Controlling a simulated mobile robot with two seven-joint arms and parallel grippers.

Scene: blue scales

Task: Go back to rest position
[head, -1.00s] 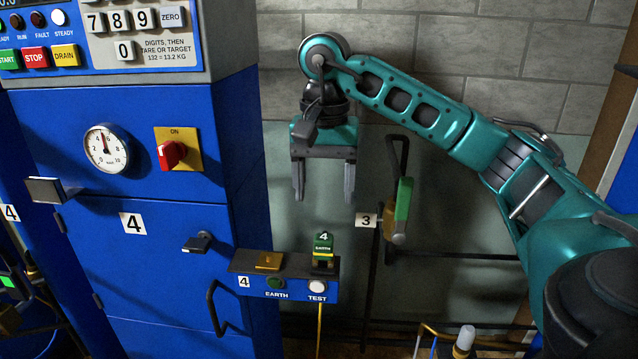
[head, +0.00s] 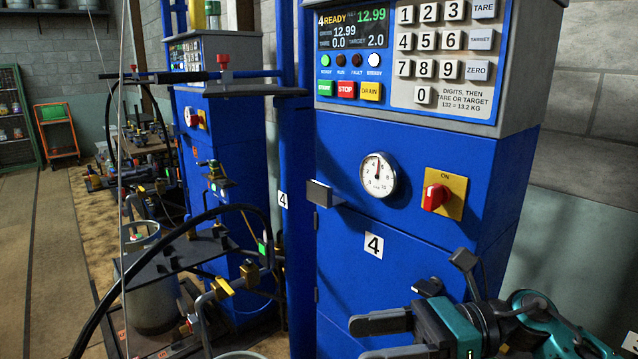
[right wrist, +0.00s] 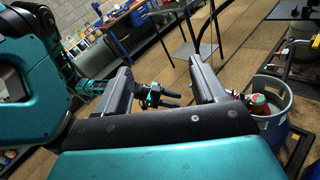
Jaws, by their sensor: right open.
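My right gripper (head: 358,341) is at the lower right of the head view, in front of the lower part of the blue cabinet marked 4 (head: 410,195). Its two grey fingers point left and are apart, with nothing between them. In the right wrist view the open jaws (right wrist: 160,64) show empty above the floor. A small teal and black gripper, apparently my left one (right wrist: 165,97), shows beyond and between these fingers. It is too small and dark to tell its opening. The left gripper is not in the head view.
The cabinet's red switch (head: 437,196), gauge (head: 378,174) and keypad panel (head: 443,60) are above my right gripper. A dark platform with hoses and valves (head: 170,258) stands at left. A white-rimmed blue container (right wrist: 284,93) is right of the jaws. Brown floor (head: 50,250) is open at far left.

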